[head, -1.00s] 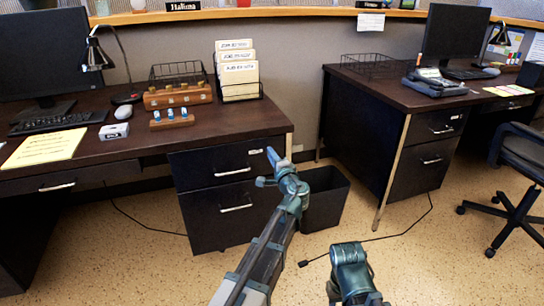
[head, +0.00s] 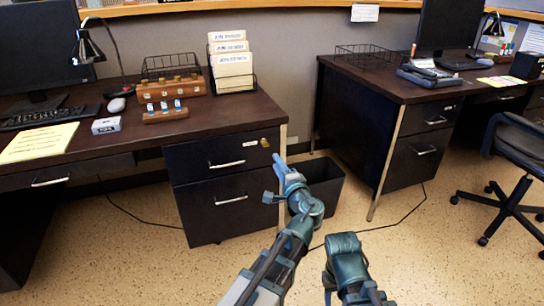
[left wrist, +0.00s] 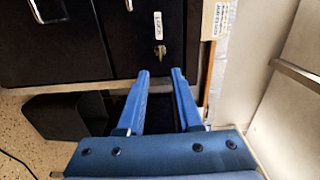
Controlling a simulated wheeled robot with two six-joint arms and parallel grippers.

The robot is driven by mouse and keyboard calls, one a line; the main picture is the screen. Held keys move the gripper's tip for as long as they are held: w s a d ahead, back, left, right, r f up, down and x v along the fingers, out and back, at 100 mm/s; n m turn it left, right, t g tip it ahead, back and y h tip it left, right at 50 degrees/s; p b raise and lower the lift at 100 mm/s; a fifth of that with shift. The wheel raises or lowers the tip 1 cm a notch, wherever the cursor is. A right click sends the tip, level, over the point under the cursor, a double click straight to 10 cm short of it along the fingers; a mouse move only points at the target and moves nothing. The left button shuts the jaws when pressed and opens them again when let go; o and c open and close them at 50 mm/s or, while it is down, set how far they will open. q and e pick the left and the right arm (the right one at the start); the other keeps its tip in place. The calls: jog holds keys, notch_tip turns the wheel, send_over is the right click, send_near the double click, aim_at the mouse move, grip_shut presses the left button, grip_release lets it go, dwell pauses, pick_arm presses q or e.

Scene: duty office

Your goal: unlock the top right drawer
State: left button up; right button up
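The top right drawer (head: 205,158) of the left desk is a closed black drawer with a silver handle (head: 227,164). A brass key (head: 265,142) sits in the lock at its upper right corner, beside a small label. In the left wrist view the key (left wrist: 160,51) hangs below a white label (left wrist: 158,25), ahead of the gap between my fingertips. My left gripper (head: 272,178) is open and empty, just in front of the desk's right end, below the key in the head view. Its two blue fingers (left wrist: 160,76) are apart and not touching the key.
A lower drawer (head: 215,215) is closed beneath. A black waste bin (head: 325,188) stands right of the desk, behind my left gripper. A second desk (head: 400,85) and an office chair (head: 510,165) are to the right. Floor (head: 150,260) in front is mostly clear.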

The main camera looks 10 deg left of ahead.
pick_arm(q)
jog(key=shift+v, duration=1.5)
jog(key=shift+a+f, duration=0.1)
jog(key=s+a+f+n+g+h, duration=0.1)
jog(key=s+a+f+n+g, duration=0.3)
jog(key=f, duration=0.3)
jog(key=s+a+f+n+g+h, duration=0.1)
jog(key=s+a+f+n+g, duration=0.25)
jog(key=f, duration=0.25)
jog(key=s+d+f+n+g+h, duration=0.45)
jog(key=s+f+g+h, duration=0.35)
jog(key=s, duration=0.3)
jog(key=s+d+r+m+y+p, duration=0.1)
jog(key=s+d+r+m+p, duration=0.15)
jog(key=d, duration=0.35)
jog(key=s+d+r+m+p, duration=0.2)
jog(key=s+d+r+p, duration=0.15)
jog(key=d, duration=0.25)
notch_tip(320, 180, up, 38)
jog(key=p, duration=3.8)
jog(key=shift+p, duration=0.3)
